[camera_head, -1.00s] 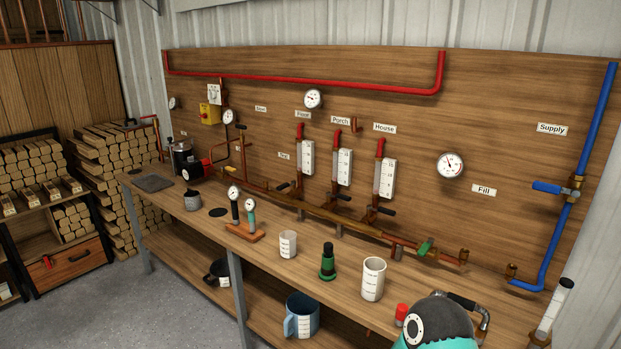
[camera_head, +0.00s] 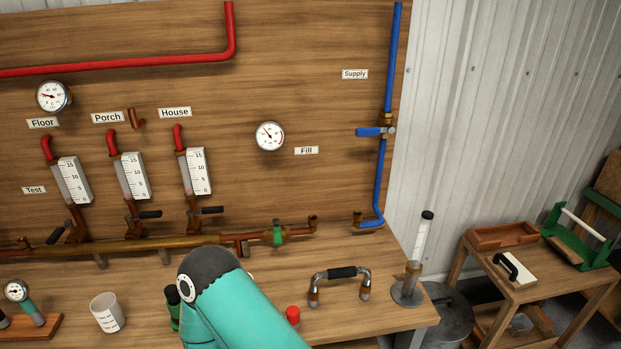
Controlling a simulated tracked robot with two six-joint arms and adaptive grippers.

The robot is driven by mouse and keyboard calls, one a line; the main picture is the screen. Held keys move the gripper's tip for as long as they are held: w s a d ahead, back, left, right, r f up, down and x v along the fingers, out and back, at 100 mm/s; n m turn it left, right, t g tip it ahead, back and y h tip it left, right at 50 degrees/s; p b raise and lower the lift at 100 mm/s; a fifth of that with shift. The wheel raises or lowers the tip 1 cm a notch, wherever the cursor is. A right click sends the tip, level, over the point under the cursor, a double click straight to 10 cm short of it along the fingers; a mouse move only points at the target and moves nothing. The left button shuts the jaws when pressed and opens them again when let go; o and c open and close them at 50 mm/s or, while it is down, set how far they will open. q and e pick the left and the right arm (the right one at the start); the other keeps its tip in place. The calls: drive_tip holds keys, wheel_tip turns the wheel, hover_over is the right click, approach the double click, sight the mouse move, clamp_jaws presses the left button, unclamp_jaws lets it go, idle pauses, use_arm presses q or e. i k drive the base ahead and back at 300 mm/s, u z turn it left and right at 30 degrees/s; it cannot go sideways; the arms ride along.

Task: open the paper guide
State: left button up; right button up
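I cannot tell for certain which thing is the paper guide. On the small wooden table at the far right stands a green frame (camera_head: 578,238) with a white bar or roll across it. A white flat block (camera_head: 514,270) with a black handle lies to its left on the same table. A teal arm link of mine crosses the bottom middle of the view. Neither of my grippers shows.
The workbench (camera_head: 390,318) holds a bent pipe with a black grip (camera_head: 340,280), a red cap (camera_head: 293,315), a measuring cup (camera_head: 107,312) and a clear cylinder on a stand (camera_head: 419,250). The small table also holds a shallow wooden tray (camera_head: 502,236). A dark round drum (camera_head: 447,318) stands between bench and table.

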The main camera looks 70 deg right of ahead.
sight(569, 255)
drive_tip(key=u, duration=0.5)
drive_tip(key=i, duration=0.2)
drive_tip(key=z, duration=2.95)
drive_tip(key=i, duration=0.2)
drive_tip(key=z, duration=1.9)
drive_tip(key=i, duration=1.7)
drive_tip(key=u, duration=0.4)
